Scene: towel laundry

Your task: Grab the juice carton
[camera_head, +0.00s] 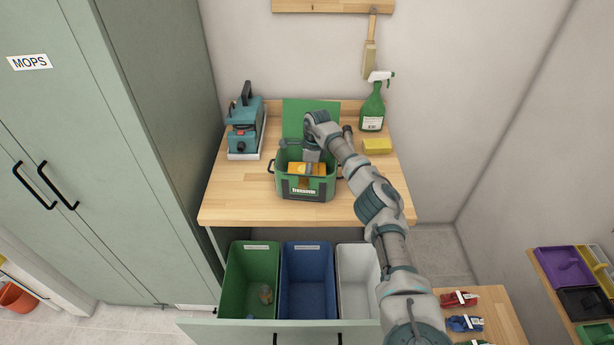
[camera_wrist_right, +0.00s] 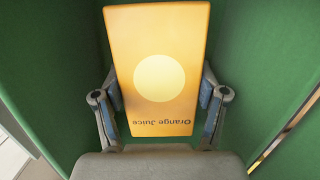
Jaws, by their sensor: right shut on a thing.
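The juice carton is orange with a pale yellow circle and the words "Orange Juice". It fills the middle of the right wrist view (camera_wrist_right: 160,45). In the head view the carton (camera_head: 318,169) shows inside an open green box (camera_head: 308,187) on the wooden table. My right gripper (camera_wrist_right: 160,108) is shut on the carton, with one finger against each side. In the head view my right gripper (camera_head: 312,158) reaches down into the box, and part of the carton is hidden by the box wall and the gripper. Green walls surround the carton in the wrist view. My left gripper is not in view.
A teal machine (camera_head: 244,127) stands left of the box. A green spray bottle (camera_head: 373,105) and a yellow sponge (camera_head: 377,146) are to the right. Below the table are a green bin (camera_head: 236,290), a blue bin (camera_head: 308,290) and a white bin (camera_head: 356,270).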

